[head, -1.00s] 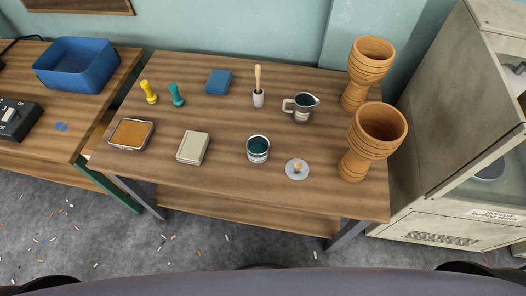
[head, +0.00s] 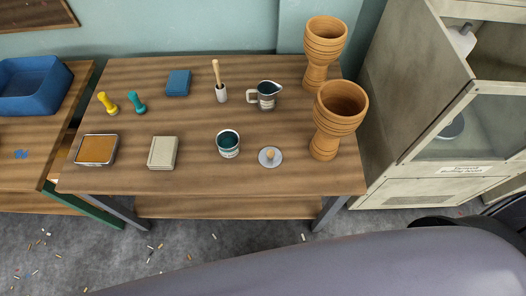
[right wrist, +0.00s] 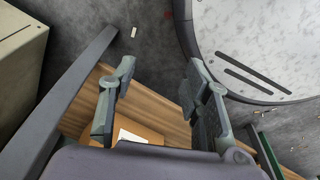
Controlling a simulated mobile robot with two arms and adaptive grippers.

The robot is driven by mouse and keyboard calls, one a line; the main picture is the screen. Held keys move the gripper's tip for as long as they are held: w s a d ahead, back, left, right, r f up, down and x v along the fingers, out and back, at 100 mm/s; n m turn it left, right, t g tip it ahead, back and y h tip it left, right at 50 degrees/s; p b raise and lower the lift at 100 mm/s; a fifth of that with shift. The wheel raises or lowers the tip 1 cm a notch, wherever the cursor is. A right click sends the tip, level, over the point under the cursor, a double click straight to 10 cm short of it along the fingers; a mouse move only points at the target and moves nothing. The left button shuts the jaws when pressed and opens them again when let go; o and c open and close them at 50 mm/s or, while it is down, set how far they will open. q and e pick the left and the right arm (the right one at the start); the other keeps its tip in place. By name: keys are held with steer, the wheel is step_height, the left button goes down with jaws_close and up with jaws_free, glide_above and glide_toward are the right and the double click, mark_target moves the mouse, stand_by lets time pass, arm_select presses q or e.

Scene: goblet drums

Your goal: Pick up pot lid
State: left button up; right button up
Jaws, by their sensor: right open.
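A wooden surface and part of a brown box show beyond the fingers. The lid is not visible in the wrist view. My left gripper is in neither view.
Two tall goblet drums (head: 335,110) (head: 321,50) stand right of the lid. A metal pitcher (head: 266,97) is behind it, and a beige block (head: 163,153) lies further left. A cabinet (head: 400,100) borders the table's right side. Bare tabletop lies in front of the lid.

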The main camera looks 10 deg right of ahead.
steer(key=w+a+r+n+t, duration=0.15)
steer(key=w+r, duration=0.35)
steer(key=r, duration=0.7)
steer(key=w+a+r+y+p, duration=0.15)
steer(key=w+r, duration=0.25)
steer(key=r, duration=0.8)
steer(key=w+a+r+n+t, duration=0.15)
steer(key=w+r, duration=0.35)
steer(key=r, duration=0.8)
steer(key=w+a+r+n+g+y, duration=0.2)
steer(key=w+a+r+n, duration=0.15)
steer(key=a+n, duration=0.3)
step_height(320, 180, up, 7)
steer(key=n+g+h, duration=0.3)
steer(key=n+h, duration=0.1)
steer(key=n, duration=1.2)
glide_above(271, 152)
steer(key=shift+m, duration=0.25)
steer(key=f, duration=0.7)
steer(key=s+f, duration=0.1)
steer(key=f, duration=0.3)
steer(key=shift+w+f, duration=0.15)
steer(key=shift+f, duration=0.85)
steer(key=shift+w+f, duration=0.2)
steer(key=shift+f, duration=0.85)
steer(key=shift+w+f, duration=0.15)
steer(key=shift+f, duration=0.85)
